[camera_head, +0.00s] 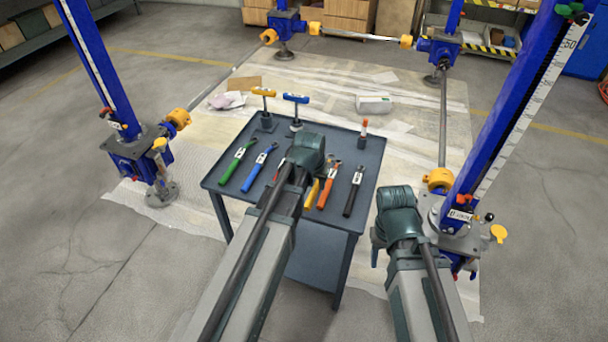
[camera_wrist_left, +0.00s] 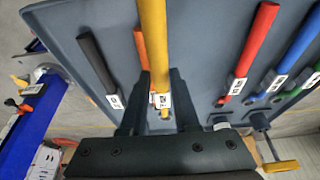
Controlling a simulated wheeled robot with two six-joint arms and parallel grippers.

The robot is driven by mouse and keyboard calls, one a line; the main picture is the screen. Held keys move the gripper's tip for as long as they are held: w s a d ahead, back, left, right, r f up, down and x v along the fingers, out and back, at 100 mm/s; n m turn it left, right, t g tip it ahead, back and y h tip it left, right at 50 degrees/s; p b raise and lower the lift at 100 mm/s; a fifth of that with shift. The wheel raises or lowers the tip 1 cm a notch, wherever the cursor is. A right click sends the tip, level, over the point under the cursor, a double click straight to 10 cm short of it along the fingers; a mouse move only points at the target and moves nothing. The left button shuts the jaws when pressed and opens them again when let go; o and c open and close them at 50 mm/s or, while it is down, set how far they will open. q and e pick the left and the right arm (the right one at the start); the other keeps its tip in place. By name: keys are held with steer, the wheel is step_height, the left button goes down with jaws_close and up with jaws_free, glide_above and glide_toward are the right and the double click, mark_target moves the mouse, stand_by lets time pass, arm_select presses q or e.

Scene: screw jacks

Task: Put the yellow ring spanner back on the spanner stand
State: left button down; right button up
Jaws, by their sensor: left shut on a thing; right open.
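The yellow ring spanner (camera_wrist_left: 153,45) lies between the fingers of my left gripper (camera_wrist_left: 155,92), which is shut on it. Its handle runs up out of the wrist view; its far end is partly hidden by the gripper. In the head view a bit of the yellow spanner (camera_head: 311,194) shows beside my left gripper's wrist, which hides the fingers. The dark blue-grey spanner stand (camera_head: 338,222) is table-like and carries the other spanners. My right gripper (camera_head: 378,240) is open, right of the stand, with its fingers mostly hidden.
Green (camera_head: 238,160), blue (camera_head: 259,168), red (camera_wrist_left: 250,53), orange (camera_head: 328,186) and black (camera_head: 354,191) spanners lie on the stand. Two T-handled tools, yellow (camera_head: 263,92) and blue (camera_head: 296,98), stand at its back. Blue screw-jack columns (camera_head: 98,65) flank it.

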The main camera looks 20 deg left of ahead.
arm_select(q)
steer(key=w+a, duration=0.4)
steer(key=a, duration=0.1)
steer(key=shift+w+a+f, duration=0.2)
steer(key=shift+w+f, duration=0.1)
steer(key=f+b, duration=0.2)
steer(key=b, duration=0.1)
steer(key=f+b, duration=0.1)
steer(key=f, duration=0.1)
steer(key=shift+w+a, duration=0.25)
steer(key=shift+a, duration=0.1)
steer(key=shift+r, duration=0.2)
steer(key=shift+f, duration=0.1)
steer(key=c, duration=1.1)
jaws_free()
steer(key=shift+f, duration=0.1)
steer(key=o, duration=0.5)
steer(key=shift+c, duration=0.2)
steer(key=shift+r, duration=0.2)
